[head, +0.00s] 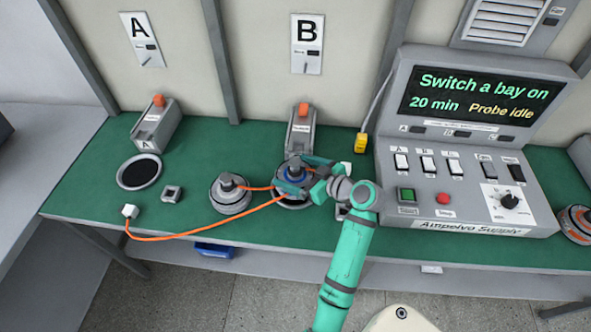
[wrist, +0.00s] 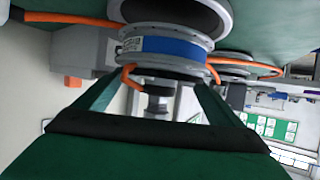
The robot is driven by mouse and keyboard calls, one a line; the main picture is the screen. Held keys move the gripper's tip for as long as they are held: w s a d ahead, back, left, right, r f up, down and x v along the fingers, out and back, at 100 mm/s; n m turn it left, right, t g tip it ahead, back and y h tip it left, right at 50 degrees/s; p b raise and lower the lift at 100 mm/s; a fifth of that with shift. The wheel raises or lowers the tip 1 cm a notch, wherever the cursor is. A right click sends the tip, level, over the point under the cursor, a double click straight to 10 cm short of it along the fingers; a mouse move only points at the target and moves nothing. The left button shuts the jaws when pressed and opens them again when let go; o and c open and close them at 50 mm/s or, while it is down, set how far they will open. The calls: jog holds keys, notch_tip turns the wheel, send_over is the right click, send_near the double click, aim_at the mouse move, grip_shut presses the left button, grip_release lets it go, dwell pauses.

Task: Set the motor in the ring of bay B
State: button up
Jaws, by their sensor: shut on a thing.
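The motor (head: 293,174), grey with a blue band, is at the ring of bay B, below the B sign (head: 307,43). My gripper (head: 303,184) is shut on it from the right in the head view. In the wrist view the motor (wrist: 165,47) sits between my fingertips (wrist: 155,85), with its shaft pointing toward the camera. The dark grey ring (wrist: 215,14) shows right against the motor's far side. I cannot tell whether the motor is fully seated. In the head view the ring is mostly hidden by the motor and my gripper.
A second grey motor (head: 230,194) stands just left of bay B. An orange cable (head: 190,235) runs along the bench's front to a white plug (head: 130,211). Bay A's ring (head: 139,172) is empty. The supply console (head: 465,150) stands on the right, near a yellow plug (head: 361,143).

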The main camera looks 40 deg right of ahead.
jog(key=shift+f, duration=0.25)
dwell(0.4)
jog(key=shift+f, duration=0.3)
jog(key=shift+f, duration=0.65)
dwell(0.6)
jog(key=o, duration=1.9)
jog(key=shift+c, duration=0.2)
jog(key=shift+f, duration=0.2)
jog(key=v, duration=1.1)
jog(key=shift+r, duration=0.15)
jog(key=shift+w, duration=0.15)
